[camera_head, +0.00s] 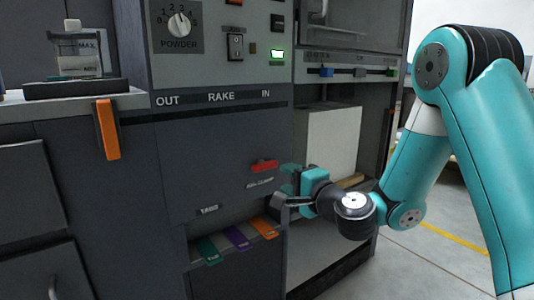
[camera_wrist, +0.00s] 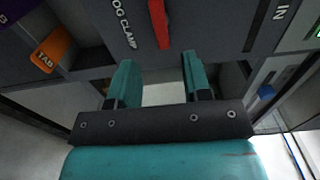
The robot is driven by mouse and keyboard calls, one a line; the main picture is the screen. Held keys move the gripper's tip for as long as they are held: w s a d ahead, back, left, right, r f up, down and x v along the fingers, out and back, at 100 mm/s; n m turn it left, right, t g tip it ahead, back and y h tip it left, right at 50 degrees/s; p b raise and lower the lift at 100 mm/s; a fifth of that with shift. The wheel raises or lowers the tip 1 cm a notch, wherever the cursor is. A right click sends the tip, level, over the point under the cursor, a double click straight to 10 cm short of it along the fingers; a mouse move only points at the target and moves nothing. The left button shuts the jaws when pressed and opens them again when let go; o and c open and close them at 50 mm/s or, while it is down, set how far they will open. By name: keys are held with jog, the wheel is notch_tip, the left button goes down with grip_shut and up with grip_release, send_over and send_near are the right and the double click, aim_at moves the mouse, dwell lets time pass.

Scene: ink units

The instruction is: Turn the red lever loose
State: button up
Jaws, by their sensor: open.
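The red lever (camera_head: 264,166) is on the dark front panel of the machine, above a small label that reads as a clamp. In the head view it lies nearly level. In the wrist view the red lever (camera_wrist: 159,22) shows at the top, just beyond the fingertips and between their lines. My gripper (camera_head: 285,182) is just right of and below the lever, open and empty. Its two teal fingers also show in the wrist view (camera_wrist: 157,72), with a clear gap between them. I see no contact with the lever.
Below the lever, a slot holds green, purple and orange tabs (camera_head: 237,237). A white box (camera_head: 332,140) stands in the open bay to the right. An orange handle (camera_head: 107,129) hangs at the left counter edge. The floor at right is mostly clear.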

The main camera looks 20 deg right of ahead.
aim_at(268, 168)
jog(key=p+x, duration=0.4)
jog(key=x, duration=0.4)
jog(key=shift+r, duration=0.1)
jog(key=shift+w+a+p, duration=0.15)
jog(key=shift+w+p, duration=0.25)
jog(key=shift+w, duration=0.15)
jog(key=c, duration=0.8)
